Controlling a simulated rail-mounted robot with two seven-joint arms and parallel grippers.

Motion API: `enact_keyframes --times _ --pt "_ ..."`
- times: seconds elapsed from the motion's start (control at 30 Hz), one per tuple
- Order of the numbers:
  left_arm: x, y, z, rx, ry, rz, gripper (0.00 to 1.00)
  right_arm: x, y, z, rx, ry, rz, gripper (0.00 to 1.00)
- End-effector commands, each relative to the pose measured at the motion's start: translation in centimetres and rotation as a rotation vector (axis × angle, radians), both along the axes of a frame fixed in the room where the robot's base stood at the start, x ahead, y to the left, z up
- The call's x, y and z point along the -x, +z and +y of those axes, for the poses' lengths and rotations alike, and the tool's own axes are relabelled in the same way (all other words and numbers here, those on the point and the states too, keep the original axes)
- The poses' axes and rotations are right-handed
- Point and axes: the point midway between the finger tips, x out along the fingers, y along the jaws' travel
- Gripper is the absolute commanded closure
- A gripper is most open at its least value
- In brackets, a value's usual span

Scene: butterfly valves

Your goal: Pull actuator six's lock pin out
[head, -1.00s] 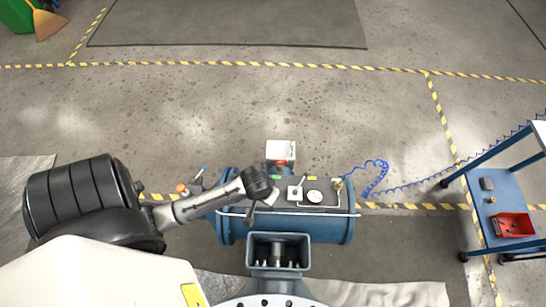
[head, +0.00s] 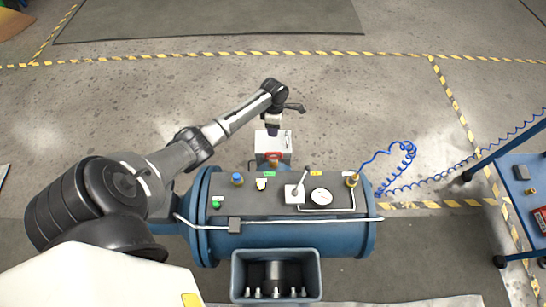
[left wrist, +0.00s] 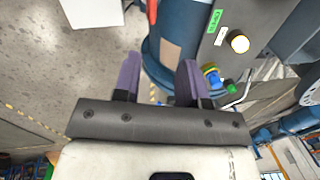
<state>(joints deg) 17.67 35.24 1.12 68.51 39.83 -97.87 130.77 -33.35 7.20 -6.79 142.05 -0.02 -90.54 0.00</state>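I cannot read an actuator number, and I cannot make out a lock pin. My right gripper is not in view.
The blue tank (head: 285,236) carries a dark panel with a gauge (head: 320,196), a lever box (head: 294,193) and coloured knobs. A coiled blue hose (head: 400,158) runs right towards a blue cart (head: 520,195). The floor beyond the white box is clear.

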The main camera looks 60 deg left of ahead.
Motion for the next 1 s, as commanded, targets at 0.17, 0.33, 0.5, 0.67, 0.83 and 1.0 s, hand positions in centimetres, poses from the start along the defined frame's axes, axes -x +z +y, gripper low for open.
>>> enact_keyframes --times 0.17,0.33,0.5,0.67,0.83,1.0 --pt "-0.5 -1.1 1.2 0.011 0.111 0.014 0.61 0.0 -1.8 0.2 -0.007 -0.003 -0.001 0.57" --pt "-0.3 -2.8 1.2 0.014 0.135 0.020 0.61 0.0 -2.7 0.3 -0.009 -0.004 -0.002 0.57" --pt "0.0 -5.9 0.6 0.014 0.134 0.018 0.61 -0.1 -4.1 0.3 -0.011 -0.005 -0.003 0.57" --pt "0.2 -8.9 0.1 0.014 0.132 0.018 0.61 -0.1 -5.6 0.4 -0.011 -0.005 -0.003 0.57" --pt "0.5 -11.5 -0.4 0.013 0.132 0.019 0.61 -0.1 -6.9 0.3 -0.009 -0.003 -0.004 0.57" --pt "0.7 -13.3 -0.7 0.012 0.132 0.017 0.61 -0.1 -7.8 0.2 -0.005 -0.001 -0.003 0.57"
